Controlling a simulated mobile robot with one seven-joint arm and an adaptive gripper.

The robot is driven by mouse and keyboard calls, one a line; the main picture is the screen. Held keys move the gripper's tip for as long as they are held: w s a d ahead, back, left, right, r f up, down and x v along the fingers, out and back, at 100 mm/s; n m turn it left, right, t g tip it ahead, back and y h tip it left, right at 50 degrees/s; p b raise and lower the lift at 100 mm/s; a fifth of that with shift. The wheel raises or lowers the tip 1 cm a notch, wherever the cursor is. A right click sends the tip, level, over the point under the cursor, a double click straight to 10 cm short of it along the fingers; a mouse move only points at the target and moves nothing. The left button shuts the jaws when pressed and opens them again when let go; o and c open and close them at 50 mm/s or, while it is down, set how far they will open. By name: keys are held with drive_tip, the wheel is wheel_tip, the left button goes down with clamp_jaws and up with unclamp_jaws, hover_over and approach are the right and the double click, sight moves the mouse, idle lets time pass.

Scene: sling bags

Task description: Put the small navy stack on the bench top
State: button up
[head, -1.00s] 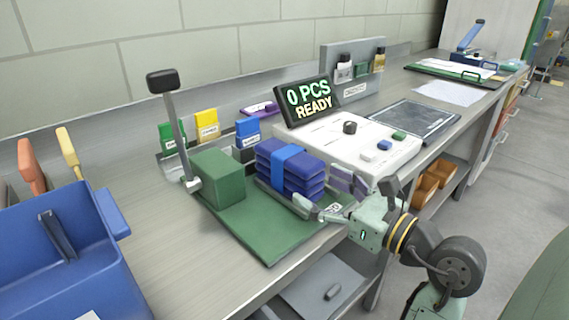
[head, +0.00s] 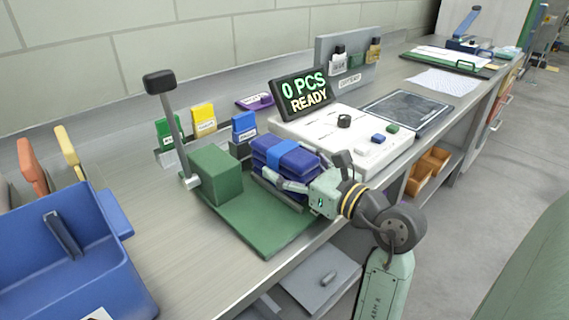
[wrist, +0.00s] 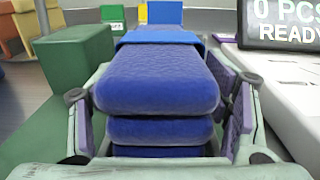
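The small navy stack (head: 272,152), several folded navy pieces with a brighter blue band around them, lies on the green base plate (head: 262,232) beside a green block (head: 217,173). In the wrist view the stack (wrist: 158,85) fills the middle, its near end facing me. My gripper (head: 291,172) is at the near end of the stack, its fingers spread to either side. In the wrist view the purple right pad stands beside the stack with a narrow gap; contact on the left cannot be told. The grey bench top (head: 165,240) shows bare at the left.
A blue bin (head: 50,250) stands at the front left. A post with a black head (head: 160,82) rises beside the green block. Behind are upright coloured packs and a "0 PCS READY" display (head: 303,93). A white box with buttons (head: 340,140) is close on the right.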

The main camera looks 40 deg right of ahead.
drive_tip(key=c, duration=1.1)
drive_tip(key=shift+c, duration=0.8)
drive_tip(key=shift+r, duration=0.15)
